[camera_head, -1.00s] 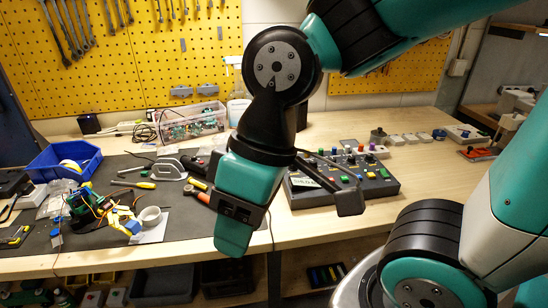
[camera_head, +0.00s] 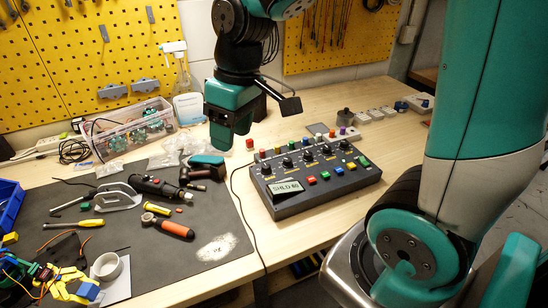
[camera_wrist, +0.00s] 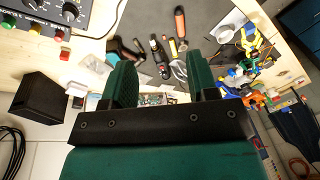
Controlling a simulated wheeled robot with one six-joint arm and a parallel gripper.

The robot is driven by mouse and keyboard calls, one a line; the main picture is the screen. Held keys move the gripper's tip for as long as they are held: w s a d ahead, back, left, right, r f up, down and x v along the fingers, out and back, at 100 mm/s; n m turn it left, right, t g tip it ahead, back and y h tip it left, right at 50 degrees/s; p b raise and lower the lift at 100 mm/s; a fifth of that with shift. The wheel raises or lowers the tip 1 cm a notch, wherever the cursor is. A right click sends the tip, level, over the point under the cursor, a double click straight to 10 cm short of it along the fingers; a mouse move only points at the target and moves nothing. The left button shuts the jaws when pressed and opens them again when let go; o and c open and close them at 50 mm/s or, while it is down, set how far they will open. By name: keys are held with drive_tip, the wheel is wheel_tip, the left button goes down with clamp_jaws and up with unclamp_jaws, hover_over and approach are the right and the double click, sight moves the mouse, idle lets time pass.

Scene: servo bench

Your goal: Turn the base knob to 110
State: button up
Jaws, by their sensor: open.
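The dark control box (camera_head: 330,195) sits on the wooden bench in the head view, with a row of black knobs (camera_head: 308,155). Coloured buttons line its front, and coloured caps its rear. Its small display (camera_head: 287,187) seems to read "SHLD 40". The knob labels are too small to read, so I cannot tell which is the base knob. My teal gripper (camera_head: 229,142) hangs left of and behind the box, above the bench, apart from the knobs. In the wrist view, the fingers (camera_wrist: 161,84) are spread and empty, with part of the box (camera_wrist: 45,38) at upper left.
A dark mat (camera_head: 160,235) left of the box holds hand tools, including an orange-handled screwdriver (camera_head: 175,230). A cable runs down the box's left side. Small modules (camera_head: 378,113) stand at the back right.

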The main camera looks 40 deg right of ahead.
drive_tip(key=m+h+p, duration=0.1)
drive_tip(key=m+h, duration=0.1)
hover_over(266, 166)
wheel_tip(266, 166, down, 3)
drive_tip(key=shift+g, duration=0.4)
wheel_tip(266, 166, down, 18)
drive_tip(key=p, duration=0.3)
drive_tip(key=shift+r, duration=0.1)
drive_tip(key=c, duration=0.9)
